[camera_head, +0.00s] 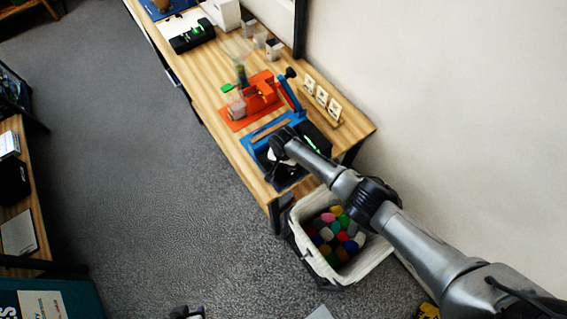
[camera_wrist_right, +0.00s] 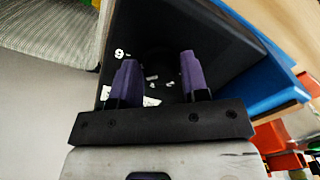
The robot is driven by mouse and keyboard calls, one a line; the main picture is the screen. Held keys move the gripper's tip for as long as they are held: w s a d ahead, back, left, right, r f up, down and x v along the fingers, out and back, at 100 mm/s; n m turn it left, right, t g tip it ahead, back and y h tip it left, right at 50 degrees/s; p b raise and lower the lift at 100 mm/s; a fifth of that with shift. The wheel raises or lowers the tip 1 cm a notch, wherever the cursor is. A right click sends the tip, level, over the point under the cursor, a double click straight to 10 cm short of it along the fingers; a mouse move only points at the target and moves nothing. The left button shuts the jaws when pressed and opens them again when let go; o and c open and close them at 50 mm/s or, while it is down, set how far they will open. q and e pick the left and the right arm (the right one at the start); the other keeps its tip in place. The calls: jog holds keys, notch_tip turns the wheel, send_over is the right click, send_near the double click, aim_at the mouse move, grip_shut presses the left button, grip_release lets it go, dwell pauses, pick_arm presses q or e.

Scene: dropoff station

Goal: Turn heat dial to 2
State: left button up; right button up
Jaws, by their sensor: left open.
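The heat dial is a dark round shape (camera_wrist_right: 158,62) on a black panel with white markings, including what looks like a 6 or 9 (camera_wrist_right: 120,53). Dark on dark, its pointer and setting cannot be read. My right gripper (camera_wrist_right: 158,78) has its two purple fingers well apart, with the dial between their tips. I cannot tell if they touch it. In the head view my right gripper (camera_head: 278,168) is over the black and blue machine (camera_head: 252,146) at the near table end and hides the dial. Only a bit of my left gripper (camera_head: 187,312) shows at the bottom edge, away from the table.
An orange device (camera_head: 262,93) stands farther along the wooden table (camera_head: 215,90). Switch-like white blocks (camera_head: 322,97) are by the wall. A white bin (camera_head: 312,262) with several coloured items stands below the table end. The grey floor (camera_head: 150,180) to the left is free.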

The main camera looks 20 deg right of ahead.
jog(key=c, duration=0.5)
jog(key=n, duration=0.3)
jog(key=shift+p, duration=0.4)
jog(key=n, duration=0.7)
jog(key=shift+n+p, duration=0.3)
jog(key=n, duration=0.3)
jog(key=shift+n, duration=1.9)
